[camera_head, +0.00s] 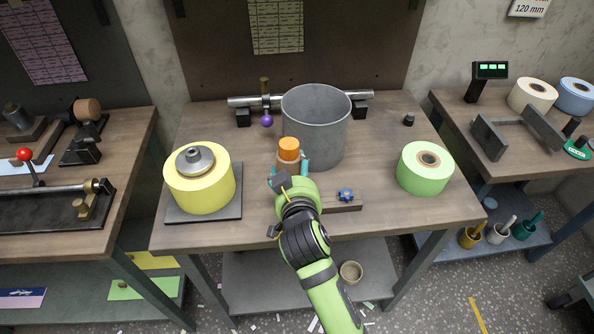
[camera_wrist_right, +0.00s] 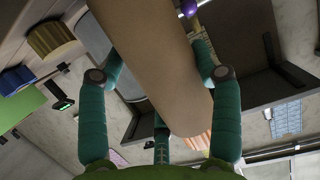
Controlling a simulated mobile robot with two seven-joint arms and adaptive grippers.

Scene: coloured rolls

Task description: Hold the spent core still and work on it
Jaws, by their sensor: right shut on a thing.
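A brown tube, which looks like the spent core (camera_head: 288,163), stands at the middle of the table in front of a grey metal bin. An orange cylinder (camera_head: 289,147) shows at its top. My right gripper (camera_head: 289,173) is shut around the tube, teal fingers on either side. In the right wrist view the tan tube (camera_wrist_right: 150,55) fills the space between the teal fingers (camera_wrist_right: 152,82); its far end is out of frame. The tube's lower part is hidden by my gripper in the head view. My left gripper is not in view.
The grey bin (camera_head: 316,120) stands close behind the core. A yellow roll (camera_head: 200,190) sits on a dark plate at left, a green roll (camera_head: 425,170) at right. A blue knob (camera_head: 345,194) is on a small block near the front. A bar with a purple ball (camera_head: 267,121) lies behind.

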